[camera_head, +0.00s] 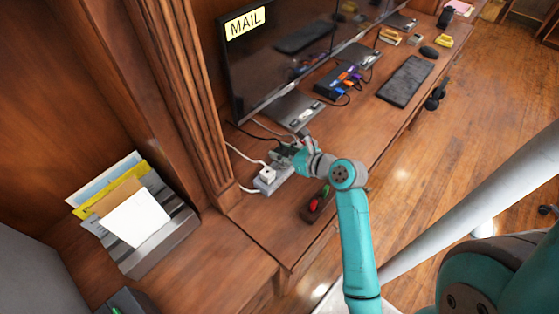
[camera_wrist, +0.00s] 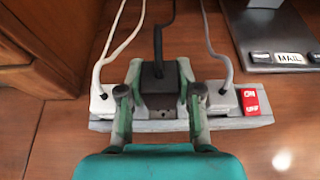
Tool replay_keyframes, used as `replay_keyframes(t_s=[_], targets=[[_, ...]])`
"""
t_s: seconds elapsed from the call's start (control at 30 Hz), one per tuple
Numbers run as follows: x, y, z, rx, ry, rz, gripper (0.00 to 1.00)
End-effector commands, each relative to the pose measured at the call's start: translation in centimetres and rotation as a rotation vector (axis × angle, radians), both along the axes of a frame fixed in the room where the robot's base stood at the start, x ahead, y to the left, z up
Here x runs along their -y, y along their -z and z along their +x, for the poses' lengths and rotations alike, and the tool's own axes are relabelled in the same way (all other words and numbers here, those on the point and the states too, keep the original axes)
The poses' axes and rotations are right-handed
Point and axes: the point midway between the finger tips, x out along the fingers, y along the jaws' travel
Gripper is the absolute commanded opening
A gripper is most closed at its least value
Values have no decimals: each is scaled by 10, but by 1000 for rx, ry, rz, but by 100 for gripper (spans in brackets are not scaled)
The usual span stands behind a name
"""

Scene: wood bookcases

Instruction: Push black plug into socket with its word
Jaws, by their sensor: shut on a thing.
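The black plug (camera_wrist: 159,82) is between the two fingers of my gripper (camera_wrist: 158,95), which is shut on it; its black cord runs away to the back. The plug is over the middle of the grey power strip (camera_wrist: 140,126); whether it is seated in a socket or just above it, I cannot tell. A white plug (camera_wrist: 102,103) stands on the strip to the left and a grey plug (camera_wrist: 221,101) to the right. No socket word is readable; the plug and fingers hide part of the strip. In the head view my gripper (camera_head: 287,155) is over the strip (camera_head: 272,184).
A red on/off switch (camera_wrist: 250,101) is at the strip's right end. A monitor stand (camera_wrist: 275,35) labelled MAIL is close behind it. In the head view, a monitor (camera_head: 275,60) bears a MAIL label, and a dark block with red and green parts (camera_head: 318,203) lies near the desk edge.

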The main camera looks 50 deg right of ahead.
Motion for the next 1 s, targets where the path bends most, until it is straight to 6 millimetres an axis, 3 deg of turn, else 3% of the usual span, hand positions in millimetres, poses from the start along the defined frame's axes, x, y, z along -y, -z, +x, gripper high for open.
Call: replay_keyframes(t_s=[0.37,0.77,0.8,0.87,1.0], targets=[[0,38,0,-1,1,3,0],[0,43,0,0,-1,1,0],[0,42,0,0,-1,0,44],[0,42,0,0,-1,0,59],[0,42,0,0,0,1,59]])
